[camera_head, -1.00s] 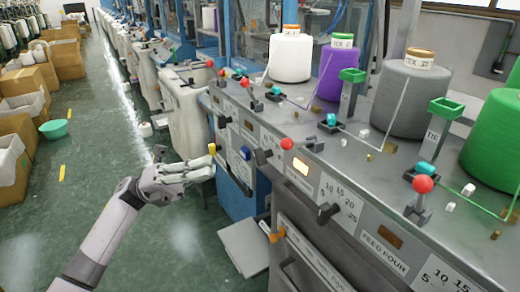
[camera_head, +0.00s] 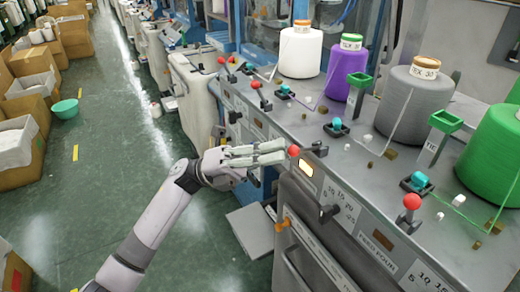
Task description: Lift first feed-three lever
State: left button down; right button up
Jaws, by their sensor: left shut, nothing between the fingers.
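A lever with a red ball knob (camera_head: 293,151) stands at the front edge of the grey machine top, above a lit amber window. It is one lever left of the red knob (camera_head: 411,202) by the "FEED FOUR" plate (camera_head: 377,250). I cannot read a feed-three label. My left gripper (camera_head: 284,152) is shut and empty, its pale fingers pointing right. The fingertips are just left of the red knob; I cannot tell whether they touch it. The fingers and hand hide part of the machine front below. My right gripper is not in view.
More red-knobbed levers (camera_head: 256,84) stand farther along the edge. White, purple, grey (camera_head: 414,105) and green yarn cones stand behind, with thread running forward. An open grey flap (camera_head: 250,230) sticks out low.

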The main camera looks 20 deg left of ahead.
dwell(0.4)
pick_arm(q)
jog(key=shift+r+n+y+p, duration=0.35)
jog(key=shift+n+p, duration=0.15)
jog(key=shift+p, duration=0.2)
jog(key=w+d+r+n+t+y+p, duration=0.1)
jog(key=w+d+r+n+y+p, duration=0.2)
jog(key=r+p, duration=0.2)
jog(key=shift+w+r+n+t+p, duration=0.3)
jog(key=shift+w+r+p, duration=0.1)
jog(key=shift+r, duration=0.55)
jog(key=shift+s, duration=0.1)
dwell(0.6)
jog(key=shift+a, duration=0.1)
dwell(0.3)
